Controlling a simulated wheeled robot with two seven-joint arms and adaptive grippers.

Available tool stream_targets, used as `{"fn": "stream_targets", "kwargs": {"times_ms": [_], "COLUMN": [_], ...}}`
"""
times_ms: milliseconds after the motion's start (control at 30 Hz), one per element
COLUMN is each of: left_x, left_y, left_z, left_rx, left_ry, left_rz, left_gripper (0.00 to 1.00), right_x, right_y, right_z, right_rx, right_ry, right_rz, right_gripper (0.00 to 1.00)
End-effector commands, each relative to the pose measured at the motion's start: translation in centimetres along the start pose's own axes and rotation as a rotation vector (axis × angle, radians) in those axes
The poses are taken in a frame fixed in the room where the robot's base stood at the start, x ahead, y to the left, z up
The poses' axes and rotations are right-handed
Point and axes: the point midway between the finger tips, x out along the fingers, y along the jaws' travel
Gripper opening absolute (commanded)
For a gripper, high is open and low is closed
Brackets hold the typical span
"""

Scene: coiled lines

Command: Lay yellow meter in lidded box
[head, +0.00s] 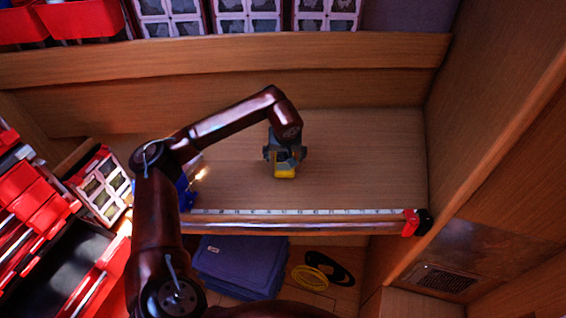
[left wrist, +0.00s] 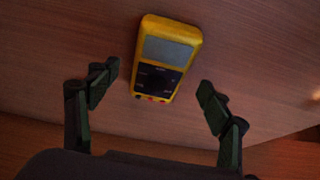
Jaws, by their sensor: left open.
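The yellow meter (left wrist: 166,58) lies face up on the wooden bench top, with its grey screen and dark dial showing in the left wrist view. In the head view its yellow end (head: 285,171) shows just below my left gripper (head: 285,158), which covers the rest of it. My left gripper is open above the meter. In the left wrist view its two fingers (left wrist: 152,93) stand apart to either side of the meter's lower end, and neither is seen touching it. My right gripper is not in view. I cannot make out the lidded box for sure.
A measuring tape strip (head: 310,211) runs along the bench's front edge, with a red and black end piece (head: 411,222). Blue folded cloth (head: 240,264) and a yellow coil (head: 310,278) lie below. Red bins and compartment cases (head: 103,186) stand left. The bench right of the gripper is clear.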

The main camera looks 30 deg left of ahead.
Motion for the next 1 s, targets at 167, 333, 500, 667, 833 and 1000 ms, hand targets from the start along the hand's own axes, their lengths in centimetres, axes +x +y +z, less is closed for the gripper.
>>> {"fn": "stream_targets", "kwargs": {"times_ms": [167,333,500,667,833,1000], "left_x": [2.4,2.6,2.6,2.6,2.6,2.6], "left_y": [0.0,0.0,0.0,-0.1,-0.1,0.0], "left_z": [0.1,0.0,0.0,0.0,0.0,0.0], "left_rx": [-0.002,-0.001,-0.001,-0.002,-0.002,-0.002], "left_ry": [-0.002,0.000,0.000,-0.001,-0.001,0.000], "left_rz": [0.001,0.002,0.002,0.001,0.001,0.002], "left_gripper": [0.72,0.72,0.65,0.54,0.42,0.30], "right_x": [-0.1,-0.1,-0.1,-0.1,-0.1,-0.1], "right_y": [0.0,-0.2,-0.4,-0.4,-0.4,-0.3], "right_z": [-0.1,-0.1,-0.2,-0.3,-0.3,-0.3], "right_rx": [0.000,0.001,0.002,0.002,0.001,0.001], "right_ry": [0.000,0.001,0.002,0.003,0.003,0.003], "right_rz": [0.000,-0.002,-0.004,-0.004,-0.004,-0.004], "right_gripper": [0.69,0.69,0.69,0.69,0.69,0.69]}}
